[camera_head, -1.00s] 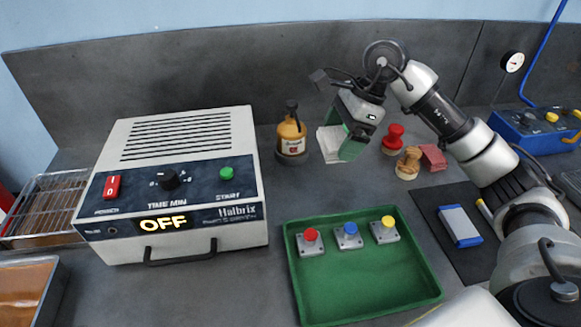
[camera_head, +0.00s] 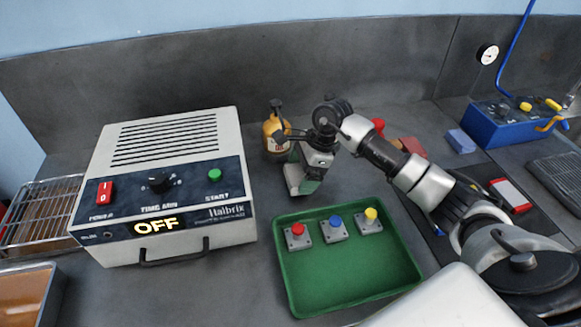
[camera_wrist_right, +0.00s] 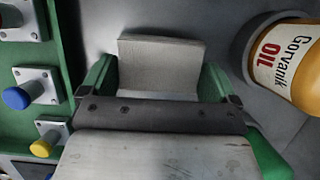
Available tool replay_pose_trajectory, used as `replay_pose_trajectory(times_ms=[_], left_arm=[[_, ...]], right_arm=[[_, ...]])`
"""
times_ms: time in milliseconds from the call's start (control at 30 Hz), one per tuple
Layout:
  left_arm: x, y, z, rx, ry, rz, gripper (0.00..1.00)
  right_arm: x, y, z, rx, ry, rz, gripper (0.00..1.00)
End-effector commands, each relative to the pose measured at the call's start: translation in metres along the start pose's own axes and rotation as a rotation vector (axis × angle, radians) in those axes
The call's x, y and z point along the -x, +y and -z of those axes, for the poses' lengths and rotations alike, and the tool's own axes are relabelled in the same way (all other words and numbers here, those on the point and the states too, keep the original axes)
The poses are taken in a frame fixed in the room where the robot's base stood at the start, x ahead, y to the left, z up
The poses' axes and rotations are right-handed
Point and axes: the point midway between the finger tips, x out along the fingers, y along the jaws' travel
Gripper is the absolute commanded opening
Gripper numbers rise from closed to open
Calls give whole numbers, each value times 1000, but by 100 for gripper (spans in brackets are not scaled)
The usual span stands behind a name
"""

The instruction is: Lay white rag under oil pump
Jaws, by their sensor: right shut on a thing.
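My right gripper (camera_head: 303,180) is shut on the white rag (camera_head: 292,178), a small pale folded piece low over the bench. In the right wrist view the rag (camera_wrist_right: 160,65) shows between the green fingers. The oil pump (camera_head: 275,138) is an amber bottle with a black pump top. It stands upright on the grey bench just behind and left of the gripper. The wrist view shows its "Gorvanik OIL" label (camera_wrist_right: 285,60) at the right, apart from the rag. The bottle's base is partly hidden in the head view. My left gripper is not in view.
A green tray (camera_head: 345,285) with red, blue and yellow buttons lies just in front of the gripper. A Halbrix oven box (camera_head: 165,185) stands at the left. Stamps and a reddish block (camera_head: 411,147) sit behind my right arm. Bench left of the gripper is clear.

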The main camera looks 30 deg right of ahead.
Motion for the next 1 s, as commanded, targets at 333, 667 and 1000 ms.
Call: replay_pose_trajectory(times_ms=[333,667,1000], left_arm=[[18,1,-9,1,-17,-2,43],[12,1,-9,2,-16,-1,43],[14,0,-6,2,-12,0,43]], right_arm=[[-18,-22,-18,0,1,-3,64],[-23,-22,-16,1,1,0,64],[-21,-22,-17,1,0,0,100]])
